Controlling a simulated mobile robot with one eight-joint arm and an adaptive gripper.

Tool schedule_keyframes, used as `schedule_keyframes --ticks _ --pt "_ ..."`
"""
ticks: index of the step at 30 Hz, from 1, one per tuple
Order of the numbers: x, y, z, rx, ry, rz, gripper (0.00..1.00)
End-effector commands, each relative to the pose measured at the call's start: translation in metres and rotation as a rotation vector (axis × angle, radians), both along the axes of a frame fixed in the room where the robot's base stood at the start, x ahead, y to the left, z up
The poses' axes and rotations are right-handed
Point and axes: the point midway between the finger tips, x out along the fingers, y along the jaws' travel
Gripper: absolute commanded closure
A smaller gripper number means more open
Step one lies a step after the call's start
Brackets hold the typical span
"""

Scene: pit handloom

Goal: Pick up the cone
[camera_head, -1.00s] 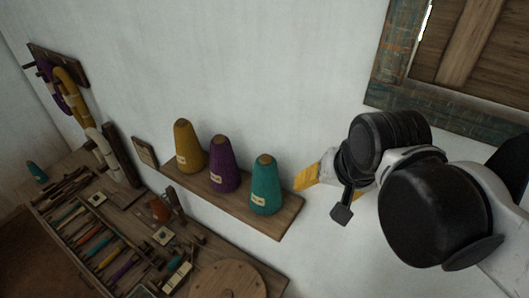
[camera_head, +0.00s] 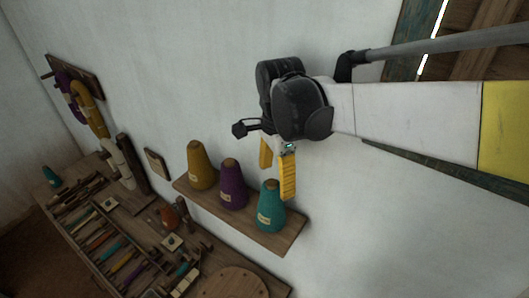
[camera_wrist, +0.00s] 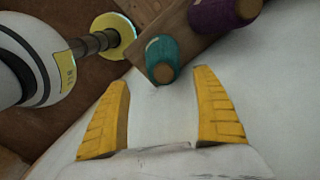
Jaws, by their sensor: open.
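Three yarn cones stand upright in a row on a wooden wall shelf (camera_head: 240,217): a yellow cone (camera_head: 200,166), a purple cone (camera_head: 232,184) and a teal cone (camera_head: 270,207). My gripper (camera_head: 277,180), with yellow fingers, is open and empty just above the teal cone. In the wrist view the teal cone (camera_wrist: 160,50) shows ahead of the open fingers (camera_wrist: 165,112), slightly beyond the gap between them. The purple cone (camera_wrist: 215,12) shows at the top, partly cut off. The frames do not show any finger touching a cone.
A workbench below holds a divided tray (camera_head: 120,262) of colourful tools and a round wooden disc (camera_head: 233,284). Skeins (camera_head: 90,108) hang from a wall rack at left. A wooden-framed opening is at upper right. The wall right of the shelf is clear.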

Motion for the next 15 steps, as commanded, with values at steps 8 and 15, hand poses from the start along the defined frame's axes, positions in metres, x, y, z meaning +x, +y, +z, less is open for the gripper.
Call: schedule_keyframes --ticks 8,15 --pt "0.005 0.008 -0.037 0.000 -0.001 0.001 0.22" --pt "0.005 0.008 -0.052 0.000 -0.001 0.001 0.22"
